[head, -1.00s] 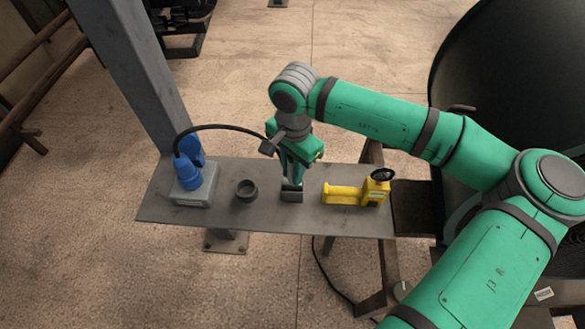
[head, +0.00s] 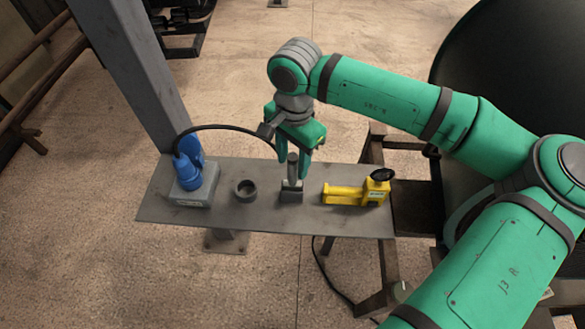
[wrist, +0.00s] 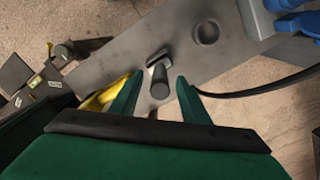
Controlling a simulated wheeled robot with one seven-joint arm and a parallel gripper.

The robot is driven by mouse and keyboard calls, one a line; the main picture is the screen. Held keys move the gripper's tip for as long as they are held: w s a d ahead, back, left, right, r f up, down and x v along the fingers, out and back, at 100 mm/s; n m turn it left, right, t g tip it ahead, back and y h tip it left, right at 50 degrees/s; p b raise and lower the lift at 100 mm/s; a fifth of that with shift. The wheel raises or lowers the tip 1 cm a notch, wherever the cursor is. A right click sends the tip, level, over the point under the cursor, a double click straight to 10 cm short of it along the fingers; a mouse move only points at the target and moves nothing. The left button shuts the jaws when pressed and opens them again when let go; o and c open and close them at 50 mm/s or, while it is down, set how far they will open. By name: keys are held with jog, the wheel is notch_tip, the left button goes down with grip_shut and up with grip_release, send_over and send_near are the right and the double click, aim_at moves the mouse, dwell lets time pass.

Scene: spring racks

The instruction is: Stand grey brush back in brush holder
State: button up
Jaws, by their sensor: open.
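The grey brush (head: 292,171) stands upright, its handle pointing up from a dark rectangular block (head: 291,196) on the grey shelf. I cannot tell whether this block is the brush's own head or a holder around its foot. In the wrist view, the handle's round end (wrist: 160,89) lies between and beyond my fingertips. My gripper (head: 295,160) is open above the shelf, its fingers around or just above the handle's upper end, holding nothing. A dark round open cup (head: 245,191) stands left of the brush, apart from it; it looks empty.
A yellow tool (head: 350,194) with a black knob lies right of the brush. A grey box with a blue plug (head: 190,190) and a black cable stands at the shelf's left. The shelf (head: 225,218) has bare strips at its front. A steel post rises behind.

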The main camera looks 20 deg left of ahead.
notch_tip(320, 180, up, 6)
jog(key=shift+f, duration=0.1)
dwell(0.8)
